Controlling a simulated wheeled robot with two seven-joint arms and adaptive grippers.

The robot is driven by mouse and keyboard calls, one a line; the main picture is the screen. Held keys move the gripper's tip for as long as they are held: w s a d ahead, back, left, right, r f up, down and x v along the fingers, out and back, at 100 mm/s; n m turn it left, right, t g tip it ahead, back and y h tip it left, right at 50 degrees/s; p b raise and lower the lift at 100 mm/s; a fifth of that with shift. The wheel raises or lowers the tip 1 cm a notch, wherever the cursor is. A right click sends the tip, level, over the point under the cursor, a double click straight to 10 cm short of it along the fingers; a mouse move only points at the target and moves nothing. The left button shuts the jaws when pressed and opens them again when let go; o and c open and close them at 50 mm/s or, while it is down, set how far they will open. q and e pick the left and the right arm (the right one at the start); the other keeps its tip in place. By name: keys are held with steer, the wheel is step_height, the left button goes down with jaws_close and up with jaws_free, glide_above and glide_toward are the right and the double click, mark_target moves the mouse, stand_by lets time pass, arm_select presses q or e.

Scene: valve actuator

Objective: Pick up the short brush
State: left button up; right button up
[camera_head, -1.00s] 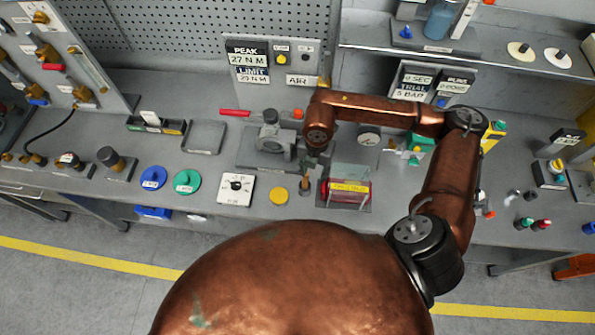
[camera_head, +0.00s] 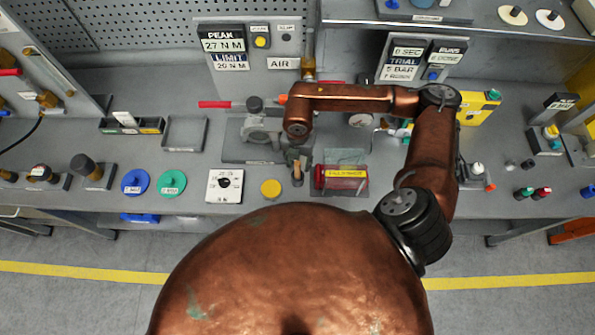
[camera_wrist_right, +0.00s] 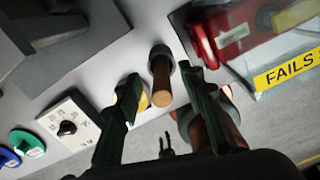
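The short brush (camera_head: 297,173) appears as a small upright piece with a light wooden handle near the bench's front edge, between the yellow disc and the red box. In the right wrist view its wooden handle (camera_wrist_right: 161,82) runs into a dark round collar; its bristles cannot be made out. My right gripper (camera_head: 298,156) is right at the brush, partly covering its top. In the wrist view the right gripper's green fingers (camera_wrist_right: 160,60) are apart, one on each side of the handle, with visible gaps. My left gripper is not in view.
The red box with a clear cover (camera_head: 341,178) stands close right of the brush. A yellow disc (camera_head: 271,189) and a white dial plate (camera_head: 225,186) lie to the left. A grey valve body (camera_head: 258,125) stands behind. Blue and green discs lie farther left.

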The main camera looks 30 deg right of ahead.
mark_target(298, 171)
steer(key=f, duration=0.2)
steer(key=f+p, duration=0.1)
steer(key=shift+s+a+f, duration=0.25)
steer(key=shift+a+f, duration=0.05)
steer(key=shift+f, duration=0.55)
steer(key=shift+c, duration=0.6)
jaws_close()
